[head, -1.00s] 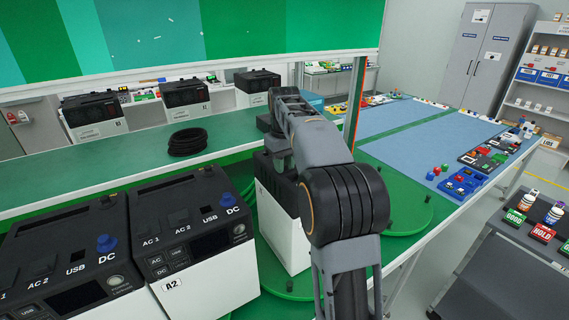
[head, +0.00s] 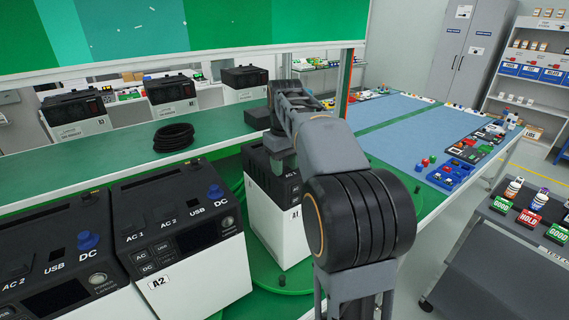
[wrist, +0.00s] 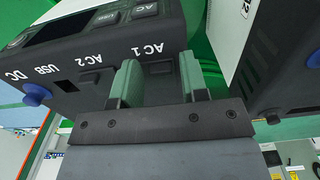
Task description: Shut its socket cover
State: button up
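The black-topped white power station labelled A1 (head: 292,238) stands on the green turntable (head: 280,281), partly behind my arm. In the wrist view its dark panel (wrist: 100,57) fills the upper left, with AC1, AC2, USB and DC labels upside down. A blue cap (wrist: 36,94) sits by DC. My gripper (wrist: 160,72) is open, its two green-grey fingers apart at the AC1 end of the panel. A dark part shows between the fingers; I cannot tell whether it is the socket cover or whether they touch it.
Power station A2 (head: 200,265) and another unit (head: 62,290) stand close on the left. A black cable coil (head: 174,137) lies on the green bench behind. A blue mat (head: 400,137) lies to the right. Another dark unit (wrist: 280,55) is close to the right finger.

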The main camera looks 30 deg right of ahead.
jog(key=shift+o, duration=0.8)
jog(key=shift+w, duration=0.1)
notch_tip(320, 180, up, 14)
jog(key=p, duration=0.3)
jog(key=shift+f, duration=0.1)
jog(key=s+a+f+t, duration=0.1)
jog(key=s+a+f, duration=0.2)
jog(key=s+f, duration=0.2)
jog(key=s+a+f+t, duration=0.2)
jog(key=s+a+f, duration=0.2)
jog(key=f, duration=0.5)
jog(key=s+a+f+m+t, duration=0.1)
jog(key=s+a+f, duration=0.3)
jog(key=s+f, duration=0.3)
jog(key=shift+s+a+t, duration=0.2)
jog(key=shift+t, duration=0.1)
